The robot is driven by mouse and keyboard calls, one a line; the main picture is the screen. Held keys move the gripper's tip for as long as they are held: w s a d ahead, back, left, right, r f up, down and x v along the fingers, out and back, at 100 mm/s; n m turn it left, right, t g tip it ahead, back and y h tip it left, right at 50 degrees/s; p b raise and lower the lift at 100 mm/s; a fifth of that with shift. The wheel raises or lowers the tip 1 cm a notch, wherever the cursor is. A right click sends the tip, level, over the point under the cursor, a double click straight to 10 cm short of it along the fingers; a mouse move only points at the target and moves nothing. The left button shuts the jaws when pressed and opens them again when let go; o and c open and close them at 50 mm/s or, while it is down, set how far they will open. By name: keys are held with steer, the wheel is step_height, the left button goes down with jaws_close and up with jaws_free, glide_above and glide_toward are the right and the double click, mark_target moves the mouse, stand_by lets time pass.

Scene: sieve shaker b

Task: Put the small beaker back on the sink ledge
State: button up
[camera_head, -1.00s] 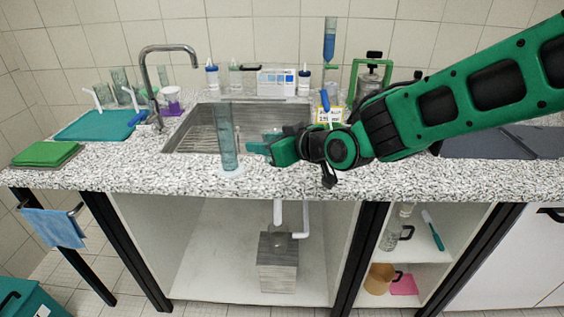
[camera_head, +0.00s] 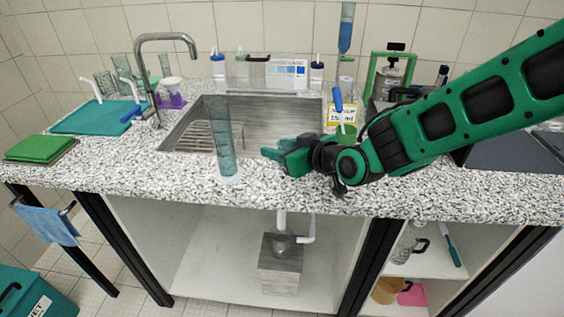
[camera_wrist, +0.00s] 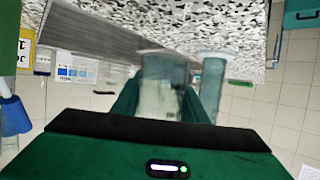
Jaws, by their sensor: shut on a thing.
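My gripper (camera_head: 276,155) is over the front of the counter, before the sink (camera_head: 190,137). In the wrist view my gripper (camera_wrist: 160,105) is shut on a clear glass vessel, which I take for the small beaker (camera_wrist: 163,75). The wrist view is turned over, with the speckled counter at the top. The vessel's wide end lies close to the counter surface; I cannot tell whether it touches. In the head view the beaker is too faint to make out beside the fingers. The sink ledge (camera_head: 200,178) is the speckled strip in front of the basin.
A tall clear cylinder (camera_head: 223,140) stands on the front ledge, just left of my gripper; it also shows in the wrist view (camera_wrist: 213,85). A yellow-labelled container (camera_head: 342,115) stands behind my wrist. Bottles and a box (camera_head: 286,73) line the back. The ledge left of the cylinder is clear.

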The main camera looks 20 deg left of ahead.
mark_target(279, 172)
steer(key=shift+f, duration=2.05)
steer(key=o, duration=1.1)
steer(key=shift+f, duration=0.15)
steer(key=v, duration=1.2)
steer(key=shift+s, duration=0.1)
